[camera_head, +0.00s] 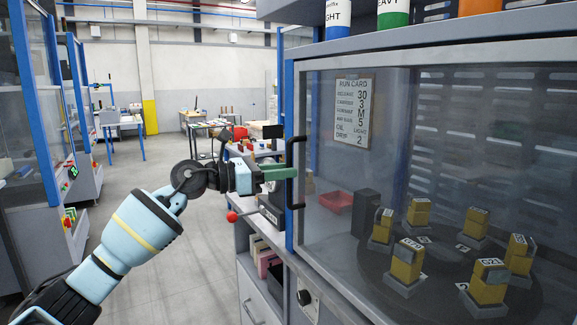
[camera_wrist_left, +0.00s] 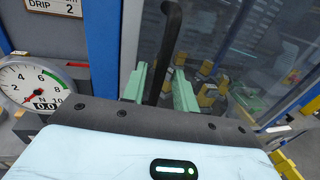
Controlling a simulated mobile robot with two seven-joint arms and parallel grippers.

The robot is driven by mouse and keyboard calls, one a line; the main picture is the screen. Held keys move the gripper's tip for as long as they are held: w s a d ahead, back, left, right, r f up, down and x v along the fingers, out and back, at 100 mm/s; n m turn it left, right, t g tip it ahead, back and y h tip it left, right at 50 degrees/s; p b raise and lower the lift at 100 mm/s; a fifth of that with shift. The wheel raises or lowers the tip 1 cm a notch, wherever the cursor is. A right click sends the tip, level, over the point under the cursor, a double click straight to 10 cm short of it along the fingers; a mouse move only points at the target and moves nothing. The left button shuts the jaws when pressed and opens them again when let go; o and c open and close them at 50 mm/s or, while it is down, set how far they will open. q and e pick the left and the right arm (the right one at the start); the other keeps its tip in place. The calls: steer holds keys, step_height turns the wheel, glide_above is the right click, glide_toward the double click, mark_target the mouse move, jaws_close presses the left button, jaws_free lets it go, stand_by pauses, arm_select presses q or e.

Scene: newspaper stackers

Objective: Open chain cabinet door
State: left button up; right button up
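The cabinet (camera_head: 430,52) fills the right of the head view. Its glass door (camera_head: 330,230) looks closed, with a black vertical bar handle (camera_head: 290,188) at its left edge. My left gripper (camera_head: 286,173) reaches the handle from the left with its green fingers. In the left wrist view the handle (camera_wrist_left: 169,40) passes between the two spread fingers (camera_wrist_left: 160,88); a gap shows on the right finger's side. Contact with the left finger cannot be told. My right gripper is not in view.
Behind the glass, several yellow blocks (camera_head: 407,262) stand on a dark round turntable (camera_head: 375,262). A run card (camera_head: 353,113) hangs inside. A red-knobbed lever (camera_head: 232,216) sits below my left gripper. A dial gauge (camera_wrist_left: 35,85) is left of the handle. The aisle floor (camera_head: 150,240) is clear.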

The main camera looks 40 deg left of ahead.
arm_select(q)
steer(key=shift+x, duration=1.05)
jaws_close()
